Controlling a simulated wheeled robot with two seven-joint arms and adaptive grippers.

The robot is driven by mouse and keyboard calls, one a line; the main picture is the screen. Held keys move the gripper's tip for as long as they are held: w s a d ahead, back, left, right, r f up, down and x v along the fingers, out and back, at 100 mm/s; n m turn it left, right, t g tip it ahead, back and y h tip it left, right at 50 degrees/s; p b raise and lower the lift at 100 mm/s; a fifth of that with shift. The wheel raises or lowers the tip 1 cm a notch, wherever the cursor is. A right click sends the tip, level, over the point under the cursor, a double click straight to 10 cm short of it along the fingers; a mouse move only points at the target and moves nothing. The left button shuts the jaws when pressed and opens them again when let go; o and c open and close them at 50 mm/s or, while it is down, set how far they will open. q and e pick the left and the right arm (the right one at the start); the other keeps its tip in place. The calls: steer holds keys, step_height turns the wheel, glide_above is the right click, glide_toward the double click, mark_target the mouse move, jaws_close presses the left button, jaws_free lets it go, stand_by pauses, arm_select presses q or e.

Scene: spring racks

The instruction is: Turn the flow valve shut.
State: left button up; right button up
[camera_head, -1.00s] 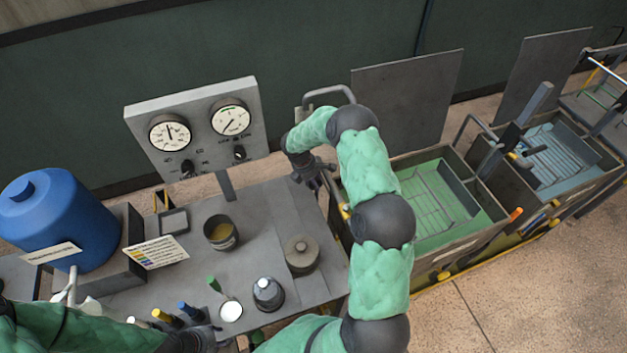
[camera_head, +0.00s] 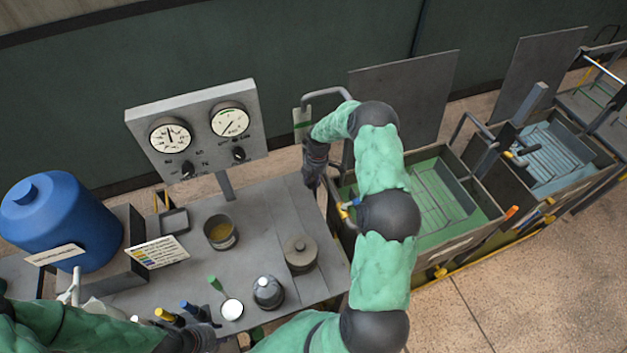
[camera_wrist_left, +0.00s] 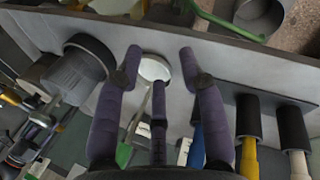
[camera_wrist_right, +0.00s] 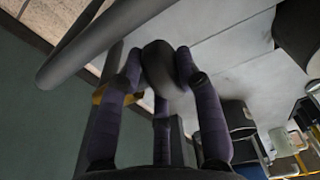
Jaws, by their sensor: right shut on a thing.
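My right gripper (camera_head: 312,178) is beside the right end of the bench, below a curved grey pipe (camera_head: 326,94). In the right wrist view its fingers (camera_wrist_right: 158,68) are shut on a dark grey rounded piece (camera_wrist_right: 160,62), apparently the flow valve's handle. The gripper hides the handle in the head view, and its turn angle cannot be told. My left gripper (camera_head: 208,324) is low over the front of the bench. In the left wrist view its fingers (camera_wrist_left: 160,55) are spread and empty, with a white disc (camera_wrist_left: 154,68) beyond them.
A gauge panel (camera_head: 200,150) stands behind the bench. A green-lined bath (camera_head: 478,222) lies to the right, close to my right arm.

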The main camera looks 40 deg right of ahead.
steer(key=o, duration=1.2)
steer(key=shift+w, duration=0.15)
step_height(320, 180, up, 12)
steer(key=d, duration=0.1)
steer(key=shift+s, duration=0.2)
